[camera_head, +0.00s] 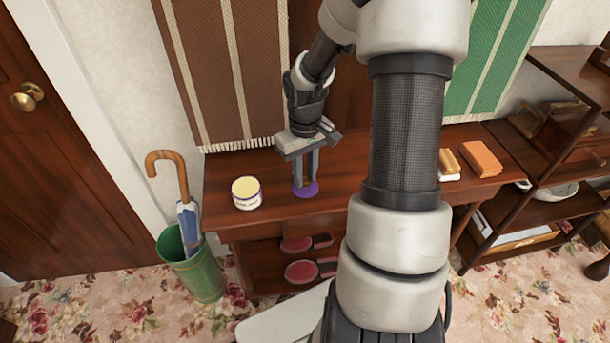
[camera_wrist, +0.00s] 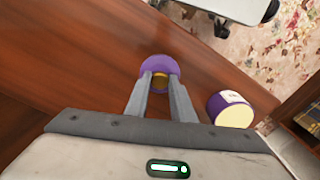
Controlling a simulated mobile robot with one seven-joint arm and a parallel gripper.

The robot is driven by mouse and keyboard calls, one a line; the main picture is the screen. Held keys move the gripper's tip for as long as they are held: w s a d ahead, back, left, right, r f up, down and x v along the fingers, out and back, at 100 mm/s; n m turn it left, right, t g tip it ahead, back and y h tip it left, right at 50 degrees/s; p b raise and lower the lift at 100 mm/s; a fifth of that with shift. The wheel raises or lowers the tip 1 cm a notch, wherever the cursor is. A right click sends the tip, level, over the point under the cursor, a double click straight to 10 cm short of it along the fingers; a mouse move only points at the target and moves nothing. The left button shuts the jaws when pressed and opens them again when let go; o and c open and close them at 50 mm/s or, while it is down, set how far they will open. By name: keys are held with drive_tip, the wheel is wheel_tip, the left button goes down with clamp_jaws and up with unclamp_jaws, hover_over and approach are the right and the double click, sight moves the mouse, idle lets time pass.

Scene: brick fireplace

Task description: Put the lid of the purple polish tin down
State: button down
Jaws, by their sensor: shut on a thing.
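My gripper (camera_head: 306,184) reaches down over the wooden table (camera_head: 225,172). It is shut on the purple lid (camera_head: 309,191), a round disc with a yellowish middle. In the wrist view the lid (camera_wrist: 159,66) sits at the fingertips of my gripper (camera_wrist: 160,78). The lid is at or just above the table top; I cannot tell whether it touches. The open polish tin (camera_head: 246,195) stands upright on the table to the left of the lid, apart from it. The tin (camera_wrist: 231,110) also shows at the right in the wrist view, with a pale yellow top.
Orange-brown blocks (camera_head: 481,159) and a brush (camera_head: 449,166) lie on the table's right part. Pinkish-red items (camera_head: 301,271) lie on the shelf below. A green umbrella stand (camera_head: 192,262) stands left of the table. Table top around the lid is mostly clear.

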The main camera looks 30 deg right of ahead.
sight(305, 179)
drive_tip(key=c, duration=2)
unclamp_jaws()
drive_tip(key=shift+f, duration=0.15)
drive_tip(key=o, duration=0.5)
wheel_tip(305, 179, up, 12)
drive_tip(key=p, duration=0.3)
drive_tip(key=shift+r, duration=0.2)
